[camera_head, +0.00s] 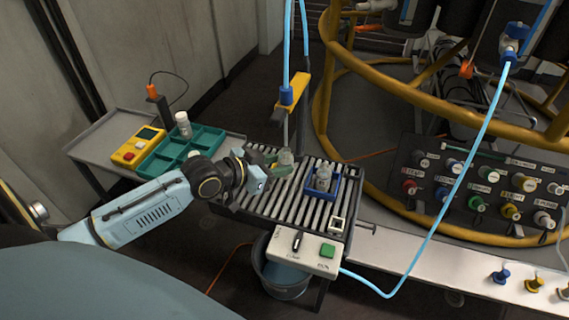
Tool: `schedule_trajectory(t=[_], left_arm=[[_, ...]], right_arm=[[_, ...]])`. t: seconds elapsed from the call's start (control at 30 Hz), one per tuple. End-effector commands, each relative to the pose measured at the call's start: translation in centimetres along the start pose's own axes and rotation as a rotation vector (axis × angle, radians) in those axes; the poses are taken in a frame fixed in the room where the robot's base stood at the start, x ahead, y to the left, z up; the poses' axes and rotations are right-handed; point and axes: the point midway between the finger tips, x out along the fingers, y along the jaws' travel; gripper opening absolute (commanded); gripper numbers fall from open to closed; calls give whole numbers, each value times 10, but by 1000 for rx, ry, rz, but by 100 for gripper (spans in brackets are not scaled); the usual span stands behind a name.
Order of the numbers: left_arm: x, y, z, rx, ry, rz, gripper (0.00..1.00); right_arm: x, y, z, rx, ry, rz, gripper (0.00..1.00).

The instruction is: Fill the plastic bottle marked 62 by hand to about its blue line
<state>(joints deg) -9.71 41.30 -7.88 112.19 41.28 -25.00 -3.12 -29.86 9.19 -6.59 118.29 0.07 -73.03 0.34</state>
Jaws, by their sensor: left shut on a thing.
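My left gripper (279,166) reaches over the roller table from the left. It is shut on a small pale bottle (286,157), which stands about upright just below the thin filling tube (285,130). Whether the tube tip is inside its neck is too small to tell. A second clear bottle (324,176) stands in a small blue tray on the rollers. A white-capped bottle (183,124) stands at the green tray on the left. No number, blue line or liquid level is readable on any bottle. My right gripper is not in view.
The roller table (285,203) carries a control box (305,252) with a black lever and a green button (327,250) at its front. A bucket (284,278) stands below. A green compartment tray (165,152) and yellow device (138,146) lie left. A blue hose hangs at right.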

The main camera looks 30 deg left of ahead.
Motion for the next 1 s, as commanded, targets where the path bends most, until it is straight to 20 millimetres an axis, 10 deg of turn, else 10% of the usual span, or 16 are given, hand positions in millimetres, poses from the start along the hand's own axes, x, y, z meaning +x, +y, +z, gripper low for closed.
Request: schedule_trajectory(t=[0.23, 1.0], left_arm=[[0, 0, 0, 0, 0, 0, 13], [0, 0, 0, 0, 0, 0, 13]], right_arm=[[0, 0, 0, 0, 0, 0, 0], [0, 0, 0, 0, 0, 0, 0]])
